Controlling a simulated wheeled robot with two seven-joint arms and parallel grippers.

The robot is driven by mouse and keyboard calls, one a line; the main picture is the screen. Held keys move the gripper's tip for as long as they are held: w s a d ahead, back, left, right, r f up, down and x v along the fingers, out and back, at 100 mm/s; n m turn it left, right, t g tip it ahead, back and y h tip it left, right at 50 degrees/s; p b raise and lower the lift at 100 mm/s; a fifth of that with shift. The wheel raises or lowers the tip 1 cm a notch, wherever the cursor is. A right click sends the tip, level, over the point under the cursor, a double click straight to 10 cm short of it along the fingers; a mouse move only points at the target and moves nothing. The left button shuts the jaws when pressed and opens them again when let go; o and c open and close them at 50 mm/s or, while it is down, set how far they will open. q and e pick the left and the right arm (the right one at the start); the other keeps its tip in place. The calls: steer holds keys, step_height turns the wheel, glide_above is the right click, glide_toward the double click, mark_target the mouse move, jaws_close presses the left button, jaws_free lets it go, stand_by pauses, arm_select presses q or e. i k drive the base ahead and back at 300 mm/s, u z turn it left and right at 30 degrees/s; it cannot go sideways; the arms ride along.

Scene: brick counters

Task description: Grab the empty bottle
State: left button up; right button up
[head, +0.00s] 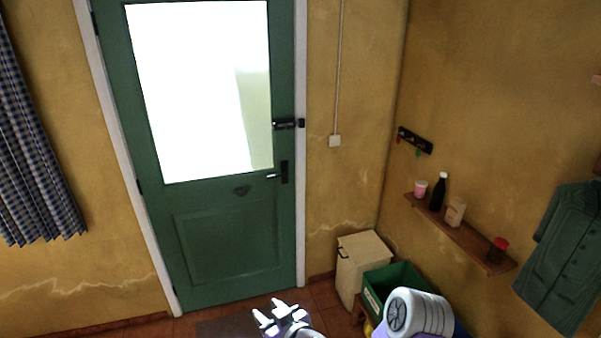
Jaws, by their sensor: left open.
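A dark bottle with a white cap (438,194) stands upright on a wooden wall shelf (468,238) at the right. A beige bottle or carton (455,212) stands beside it on the same shelf. I cannot tell whether either is empty. My left gripper (270,309) is at the bottom centre, in front of the green door. It is open, with nothing seen between its fingers, and well away from the shelf, below and to the left. My right gripper is not in view.
A pink cup (420,189) and a red-lidded jar (497,251) are also on the shelf. A cream bin (359,265) and a green crate (397,282) stand below. My own white arm link partly covers the crate. A green door (238,240) is ahead.

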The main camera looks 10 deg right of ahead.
mark_target(438, 193)
steer(key=i, duration=1.95)
steer(key=z, duration=0.65)
steer(key=i, duration=1.5)
steer(key=z, duration=2)
steer(key=i, duration=0.7)
steer(key=z, duration=0.55)
